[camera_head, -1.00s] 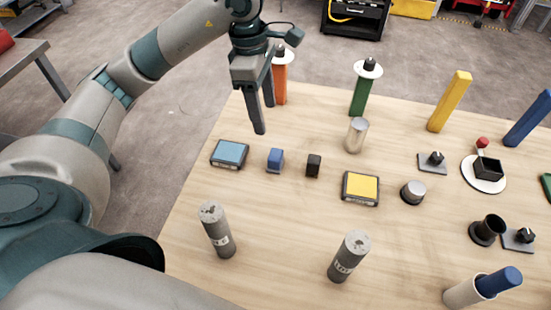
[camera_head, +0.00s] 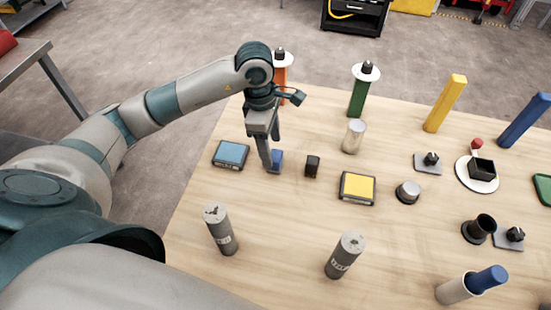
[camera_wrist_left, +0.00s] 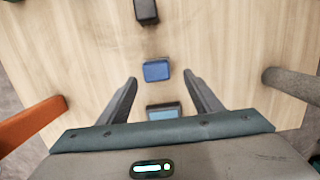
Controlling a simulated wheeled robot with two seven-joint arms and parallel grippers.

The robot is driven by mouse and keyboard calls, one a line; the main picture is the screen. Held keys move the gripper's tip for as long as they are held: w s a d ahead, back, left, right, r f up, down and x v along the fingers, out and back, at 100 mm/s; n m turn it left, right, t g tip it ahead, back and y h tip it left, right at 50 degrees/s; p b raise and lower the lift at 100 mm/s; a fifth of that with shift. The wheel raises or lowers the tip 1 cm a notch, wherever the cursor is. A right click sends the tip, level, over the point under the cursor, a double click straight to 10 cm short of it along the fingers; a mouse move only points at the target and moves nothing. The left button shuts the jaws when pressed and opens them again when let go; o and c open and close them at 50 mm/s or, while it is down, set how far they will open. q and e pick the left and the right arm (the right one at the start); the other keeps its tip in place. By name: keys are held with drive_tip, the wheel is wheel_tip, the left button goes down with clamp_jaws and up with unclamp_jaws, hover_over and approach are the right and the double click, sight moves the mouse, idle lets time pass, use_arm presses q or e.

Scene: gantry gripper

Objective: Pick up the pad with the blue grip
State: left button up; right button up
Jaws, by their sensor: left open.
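A small blue block (camera_head: 278,160) stands on the wooden table, partly hidden behind a finger of my left gripper in the head view. A flat dark pad with a light-blue top (camera_head: 231,153) lies just left of it. My left gripper (camera_head: 271,153) is open and points down at the blue block. In the left wrist view the blue block (camera_wrist_left: 156,71) appears between the open fingertips (camera_wrist_left: 160,77), apart from both. The blue-topped pad (camera_wrist_left: 163,113) lies nearer the palm, partly covered by it. My right gripper is not in view.
A small black block (camera_head: 312,166) and a yellow-topped pad (camera_head: 357,187) lie to the right. Orange (camera_head: 280,75) and green (camera_head: 358,97) posts stand behind. Two grey cylinders (camera_head: 220,232) (camera_head: 344,256) stand in front. Bare table lies between them and the blocks.

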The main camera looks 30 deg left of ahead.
sight(276, 155)
use_arm(q)
drive_tip(key=shift+w+d+f+p, duration=0.15)
drive_tip(key=shift+d+f+p, duration=0.05)
drive_tip(key=shift+f+p, duration=0.3)
drive_tip(key=f, duration=0.1)
drive_tip(key=f+p, duration=0.1)
drive_tip(key=f, duration=0.1)
drive_tip(key=shift+w+d+p, duration=0.2)
drive_tip(key=shift+w+p, duration=0.05)
drive_tip(key=shift+p, duration=0.1)
drive_tip(key=shift+f, duration=0.55)
drive_tip(key=c, duration=1.1)
